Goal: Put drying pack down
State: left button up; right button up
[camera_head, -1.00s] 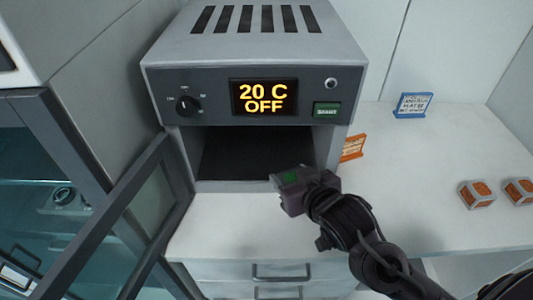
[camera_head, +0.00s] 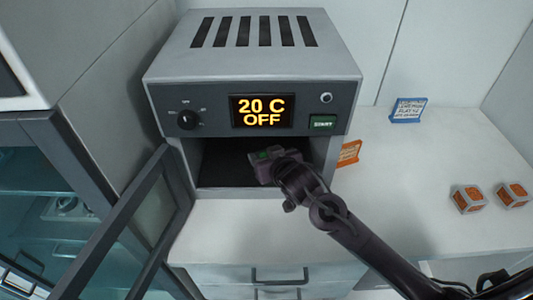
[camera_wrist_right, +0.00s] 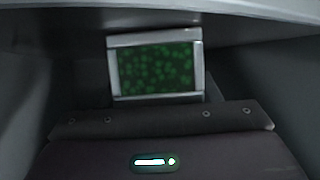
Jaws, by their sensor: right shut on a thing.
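The drying pack is a small grey-framed block with a green speckled face; it shows in the right wrist view (camera_wrist_right: 157,70) just beyond the gripper body. In the head view only a bit of green of the drying pack (camera_head: 262,155) shows. My right gripper (camera_head: 268,163) is shut on it, inside the front of the oven chamber, near the right half of the opening. The oven (camera_head: 330,72) has its door (camera_head: 112,232) swung open to the left and reads "20 C OFF". I cannot tell whether the pack touches the chamber floor (camera_head: 222,172). My left gripper is not in view.
Two orange-faced packs (camera_head: 468,198) (camera_head: 513,194) sit on the white counter (camera_head: 410,165) at the right. A glass-fronted cabinet (camera_head: 40,195) is at the left.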

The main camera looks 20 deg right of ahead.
jog(key=shift+f, duration=0.2)
jog(key=o, duration=1.1)
jog(key=shift+o, duration=0.2)
jog(key=shift+r, duration=0.2)
jog(key=b+v, duration=0.1)
jog(key=v, duration=1.1)
jog(key=shift+b, duration=0.3)
jog(key=shift+f, duration=0.1)
